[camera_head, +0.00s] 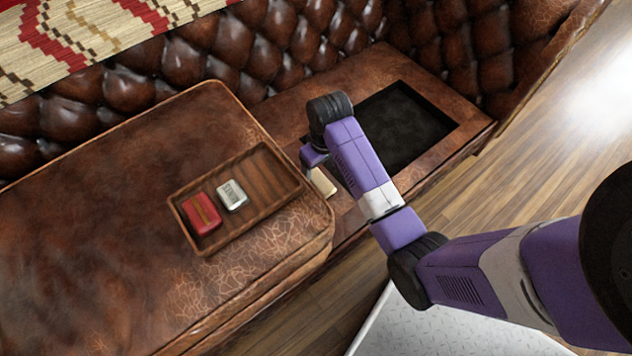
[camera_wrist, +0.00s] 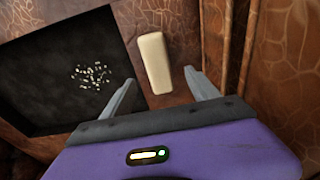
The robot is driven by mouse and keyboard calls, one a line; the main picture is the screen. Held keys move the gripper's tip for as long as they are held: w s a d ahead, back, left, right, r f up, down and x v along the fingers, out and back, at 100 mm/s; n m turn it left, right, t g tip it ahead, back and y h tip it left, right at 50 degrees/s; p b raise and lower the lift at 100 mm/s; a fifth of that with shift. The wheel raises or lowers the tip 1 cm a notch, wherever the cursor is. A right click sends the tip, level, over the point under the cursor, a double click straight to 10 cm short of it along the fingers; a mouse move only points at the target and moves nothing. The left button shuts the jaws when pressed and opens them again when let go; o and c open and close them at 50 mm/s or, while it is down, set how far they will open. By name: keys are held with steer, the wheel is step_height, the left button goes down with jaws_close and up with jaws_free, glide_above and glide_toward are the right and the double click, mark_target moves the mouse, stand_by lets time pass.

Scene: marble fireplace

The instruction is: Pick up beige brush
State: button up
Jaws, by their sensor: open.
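The beige brush (camera_wrist: 155,63) is a pale, rounded block lying on the brown leather of the sofa, between the dark recess and the raised cushion side. In the head view the brush (camera_head: 322,183) shows only in part, beside my purple arm. My gripper (camera_wrist: 162,90) is open, with one finger to the left and one to the right of the brush's near end. The fingertips are apart from the brush as seen in the wrist view. In the head view my gripper is mostly hidden behind the wrist.
A wooden tray (camera_head: 268,170) holding a red box (camera_head: 202,214) and a silver tin (camera_head: 232,195) lies on the raised leather cushion (camera_head: 110,220). A dark recess (camera_head: 405,128) with pale crumbs lies left of the brush in the wrist view. The tufted backrest (camera_head: 190,58) stands behind.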

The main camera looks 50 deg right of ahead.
mark_target(319, 178)
steer(key=f+b, duration=0.1)
steer(key=f, duration=0.1)
steer(key=f+b, duration=0.1)
steer(key=f, duration=0.1)
steer(key=f+b, duration=0.1)
steer(key=f, duration=0.1)
steer(key=shift+w+d+f, duration=0.2)
steer(key=shift+w+d, duration=0.05)
steer(key=shift+d, duration=0.05)
steer(key=shift+r, duration=0.1)
jaws_close()
step_height(319, 178, up, 20)
steer(key=p, duration=0.7)
steer(key=shift+p, duration=0.35)
